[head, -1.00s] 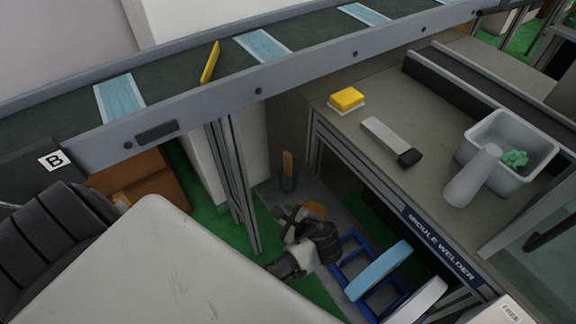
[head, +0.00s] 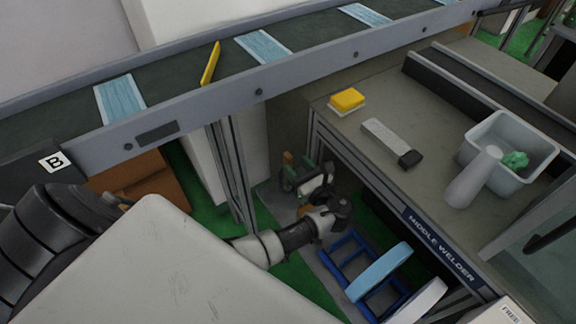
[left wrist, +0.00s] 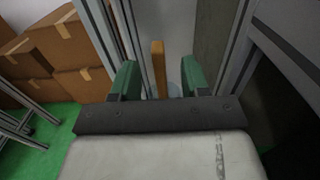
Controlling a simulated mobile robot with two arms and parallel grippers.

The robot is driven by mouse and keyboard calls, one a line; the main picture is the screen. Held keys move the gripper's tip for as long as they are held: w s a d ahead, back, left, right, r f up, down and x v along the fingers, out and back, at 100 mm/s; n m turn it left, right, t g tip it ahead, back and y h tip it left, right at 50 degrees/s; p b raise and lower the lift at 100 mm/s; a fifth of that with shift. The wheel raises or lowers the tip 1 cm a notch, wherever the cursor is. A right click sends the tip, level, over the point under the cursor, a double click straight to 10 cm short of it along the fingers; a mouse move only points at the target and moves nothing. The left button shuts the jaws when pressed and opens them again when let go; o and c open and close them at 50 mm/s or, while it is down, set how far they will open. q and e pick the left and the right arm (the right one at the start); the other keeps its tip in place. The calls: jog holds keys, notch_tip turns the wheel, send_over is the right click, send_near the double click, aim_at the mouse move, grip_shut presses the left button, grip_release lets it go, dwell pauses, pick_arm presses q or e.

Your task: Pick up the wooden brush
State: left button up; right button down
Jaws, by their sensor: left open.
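The wooden brush shows as an upright wooden handle. In the head view its top (head: 287,158) stands below the conveyor, left of the welder bench. In the left wrist view the handle (left wrist: 158,68) rises between the two green fingers of my left gripper (left wrist: 162,80). The fingers are spread with a gap on both sides of the handle, and the handle looks to be ahead of them. In the head view my left gripper (head: 298,172) is close beside the handle. The brush's lower end is hidden. My right gripper is not in view.
A conveyor (head: 190,83) carrying blue masks runs above. The welder bench (head: 365,155) stands right, holding a yellow sponge (head: 347,99) and a grey bin (head: 535,150). Blue rails and a blue roll (head: 379,271) lie below. Frame posts (head: 233,175) and cardboard boxes (left wrist: 45,50) are at left.

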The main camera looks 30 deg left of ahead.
aim_at(291, 160)
pick_arm(q)
jog(key=x, duration=0.4)
jog(key=shift+a, duration=0.4)
grip_shut()
